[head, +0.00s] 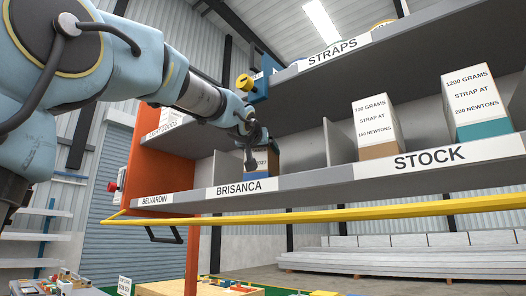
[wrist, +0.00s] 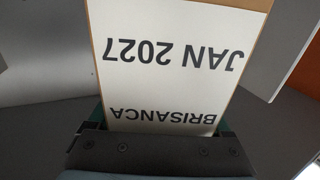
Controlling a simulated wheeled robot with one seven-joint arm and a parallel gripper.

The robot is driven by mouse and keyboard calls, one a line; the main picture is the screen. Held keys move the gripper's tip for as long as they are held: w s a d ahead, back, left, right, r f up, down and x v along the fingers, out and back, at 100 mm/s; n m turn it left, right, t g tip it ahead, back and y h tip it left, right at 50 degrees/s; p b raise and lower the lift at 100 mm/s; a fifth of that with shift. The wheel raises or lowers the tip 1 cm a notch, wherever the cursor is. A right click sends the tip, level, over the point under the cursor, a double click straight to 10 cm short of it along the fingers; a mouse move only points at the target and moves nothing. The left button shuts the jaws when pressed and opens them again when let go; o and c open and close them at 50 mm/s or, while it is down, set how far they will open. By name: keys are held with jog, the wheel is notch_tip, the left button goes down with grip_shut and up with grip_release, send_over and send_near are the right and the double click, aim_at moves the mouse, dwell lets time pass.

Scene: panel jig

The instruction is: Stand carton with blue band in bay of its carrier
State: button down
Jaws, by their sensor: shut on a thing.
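The carton with the blue band (head: 262,174) is at the BRISANCA section of the lower shelf (head: 292,182), behind its front edge. Its white label shows upside down in the wrist view (wrist: 165,80) and reads BRISANCA JAN 2027. My gripper (head: 252,162) is shut on this carton, with a finger at each side of it in the wrist view (wrist: 162,122). The carton looks about upright in the head view. Its underside is hidden by the shelf edge, so I cannot tell whether it rests on the shelf.
Two cartons, one with a brown band (head: 376,125) and one with a teal band (head: 478,103), stand in the STOCK section. A grey divider (head: 338,143) stands to the right of my gripper. The upper shelf (head: 400,48) hangs above. A yellow rail (head: 350,215) runs in front.

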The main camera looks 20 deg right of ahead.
jog(key=shift+f, duration=0.15)
grip_release()
jog(key=b+v, duration=0.4)
jog(key=v, duration=0.8)
dwell(0.3)
